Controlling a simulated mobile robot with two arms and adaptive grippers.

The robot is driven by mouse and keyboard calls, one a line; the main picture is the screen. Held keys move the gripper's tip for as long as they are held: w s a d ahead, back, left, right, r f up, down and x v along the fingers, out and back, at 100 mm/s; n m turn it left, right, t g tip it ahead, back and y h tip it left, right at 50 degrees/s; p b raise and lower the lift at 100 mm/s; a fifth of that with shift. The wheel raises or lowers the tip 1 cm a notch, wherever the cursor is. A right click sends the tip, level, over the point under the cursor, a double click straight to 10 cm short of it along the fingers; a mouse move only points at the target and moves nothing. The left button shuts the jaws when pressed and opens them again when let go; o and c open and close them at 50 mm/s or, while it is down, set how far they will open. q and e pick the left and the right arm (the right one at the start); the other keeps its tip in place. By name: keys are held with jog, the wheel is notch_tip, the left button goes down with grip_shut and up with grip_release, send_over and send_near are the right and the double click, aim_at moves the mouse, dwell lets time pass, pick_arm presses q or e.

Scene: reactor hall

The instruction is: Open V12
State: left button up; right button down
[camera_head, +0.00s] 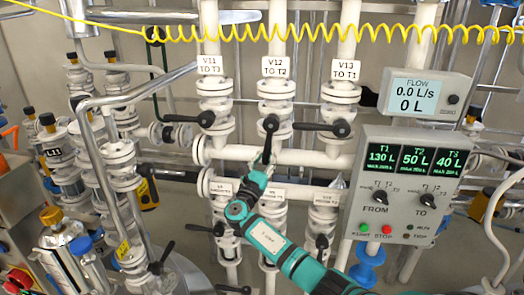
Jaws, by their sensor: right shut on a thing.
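The V12 label (276,67) is on the middle white vertical pipe and reads "V12 TO T2". Below it is the V12 valve with a black lever handle (269,132). The lever points down from its hub, roughly along the pipe. My right gripper (264,158) is at the lower end of this lever and shut on it. My teal and white right arm reaches up to it from the bottom and covers part of the lower pipes. My left gripper is out of view.
The V11 handle (184,118) and V13 handle (316,127) stand sideways, pointing left, on either side. The flow meter (427,92) reads 0.0 L/s and 0 L. The control box (402,183) shows T1 130 L, T2 50 L, T3 40 L. A yellow coiled cable (280,34) crosses above.

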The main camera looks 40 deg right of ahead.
jog(key=shift+s+d+f+n+t, duration=0.35)
jog(key=shift+s+d+n+t, duration=0.15)
jog(key=shift+n, duration=0.4)
jog(key=c, duration=1.6)
grip_release()
jog(key=o, duration=0.5)
jog(key=shift+s+r, duration=0.15)
jog(key=shift+r, duration=0.05)
jog(key=shift+c, duration=0.2)
jog(key=v, duration=1.2)
